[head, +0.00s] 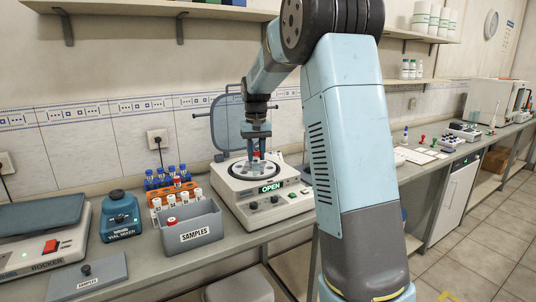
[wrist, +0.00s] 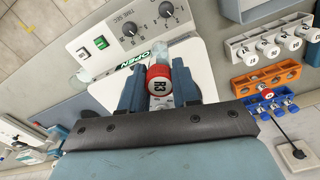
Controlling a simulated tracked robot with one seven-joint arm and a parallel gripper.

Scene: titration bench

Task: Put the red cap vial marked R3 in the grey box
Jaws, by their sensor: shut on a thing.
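The red cap vial marked R3 (wrist: 159,85) is between the two fingers of my gripper (wrist: 160,92) in the wrist view, its cap facing the camera. My gripper is shut on it. In the head view my gripper (head: 257,152) is above the open centrifuge (head: 262,204), whose display reads OPEN, and the red cap (head: 258,154) shows between the fingers. The lower part of the vial is hidden, so I cannot tell whether it is clear of the rotor. The grey box marked SAMPLES (head: 190,231) stands left of the centrifuge, open at the top, with a red-capped vial inside near its left end.
The raised centrifuge lid (head: 235,120) is behind my gripper.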

